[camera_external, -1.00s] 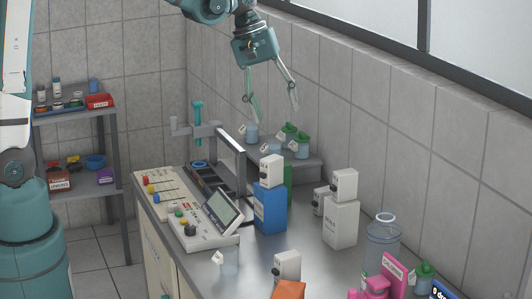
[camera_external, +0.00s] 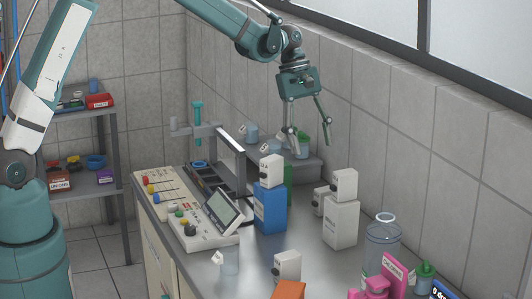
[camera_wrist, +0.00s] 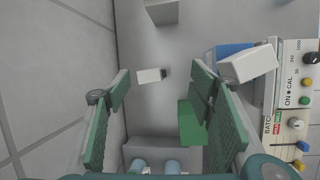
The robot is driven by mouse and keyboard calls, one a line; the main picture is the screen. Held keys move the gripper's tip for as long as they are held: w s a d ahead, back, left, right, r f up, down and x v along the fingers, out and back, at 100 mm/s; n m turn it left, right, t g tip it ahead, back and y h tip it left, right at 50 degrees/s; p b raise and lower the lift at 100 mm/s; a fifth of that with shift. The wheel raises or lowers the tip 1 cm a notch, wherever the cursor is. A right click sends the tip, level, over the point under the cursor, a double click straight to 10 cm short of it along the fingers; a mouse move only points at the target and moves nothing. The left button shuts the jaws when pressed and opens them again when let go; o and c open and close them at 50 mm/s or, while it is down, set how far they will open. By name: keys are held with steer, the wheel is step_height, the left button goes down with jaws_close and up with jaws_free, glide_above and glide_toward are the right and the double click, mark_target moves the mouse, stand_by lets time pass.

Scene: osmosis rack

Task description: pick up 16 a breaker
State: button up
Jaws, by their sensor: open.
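Several white breakers are in the external view. One (camera_external: 271,170) stands on a blue box, one (camera_external: 344,184) on a white box, one (camera_external: 321,201) beside that white box, and one (camera_external: 287,266) nearer the front. Their markings are too small to tell which is 16 A. My gripper (camera_external: 309,132) is open and empty above the back of the bench. In the wrist view, the small white breaker (camera_wrist: 150,76) lies between the open fingers (camera_wrist: 157,88), well below them. The breaker on the blue box (camera_wrist: 249,64) shows to the right.
The blue box (camera_external: 269,208), a green box (camera_wrist: 190,123) and the white box (camera_external: 341,226) stand close by. A control panel (camera_external: 195,228) is at left, and a large clear bottle (camera_external: 383,244) at right. A tiled wall borders the bench.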

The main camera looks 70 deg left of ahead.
mark_target(325, 189)
steer(key=w+a+f+n, duration=0.1)
steer(key=w+f, duration=0.1)
steer(key=f, duration=0.2)
steer(key=w+a+f+n+h, duration=0.1)
steer(key=w+f, duration=0.1)
steer(key=f, duration=0.2)
steer(key=shift+w+a+f+g, duration=0.25)
steer(key=shift+a+f+g, duration=0.05)
steer(key=shift+f+g, duration=0.1)
steer(key=shift+f, duration=0.1)
steer(key=shift+x, duration=1.2)
steer(key=shift+d+f, duration=0.1)
steer(key=shift+x, duration=2.45)
steer(key=shift+w, duration=0.15)
steer(key=shift+c, duration=0.4)
steer(key=c, duration=0.7)
